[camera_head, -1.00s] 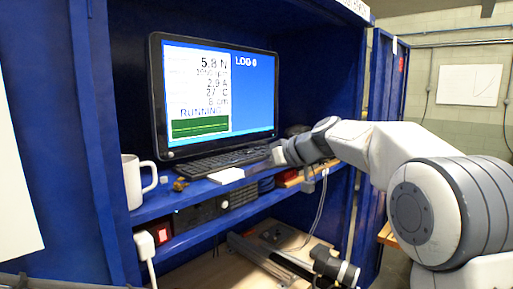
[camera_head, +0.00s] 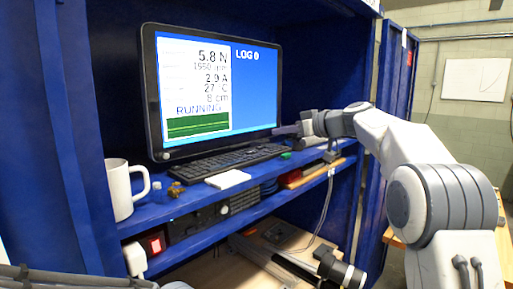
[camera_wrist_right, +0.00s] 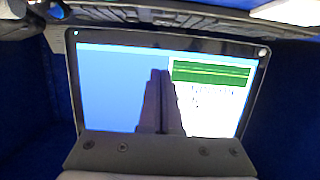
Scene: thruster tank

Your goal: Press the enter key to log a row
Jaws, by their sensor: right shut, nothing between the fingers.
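The black keyboard (camera_head: 215,163) lies on the blue shelf in front of the monitor (camera_head: 210,90). The enter key cannot be made out at this size. The screen reads "LOG 0" on blue, with readings and "RUNNING" on white. My right gripper (camera_head: 282,130) is shut and empty. It is above the keyboard's right end, by the monitor's lower right corner, apart from the keys. In the right wrist view the shut fingers (camera_wrist_right: 160,75) stand in front of the monitor (camera_wrist_right: 110,85), which appears upside down. My left gripper is not in view.
A white mug (camera_head: 122,190) and small brass-coloured parts (camera_head: 176,189) stand left on the shelf. A white pad (camera_head: 228,179) lies before the keyboard. A small green object (camera_head: 286,155) lies near its right end. The lower shelf holds a dark box (camera_head: 200,218).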

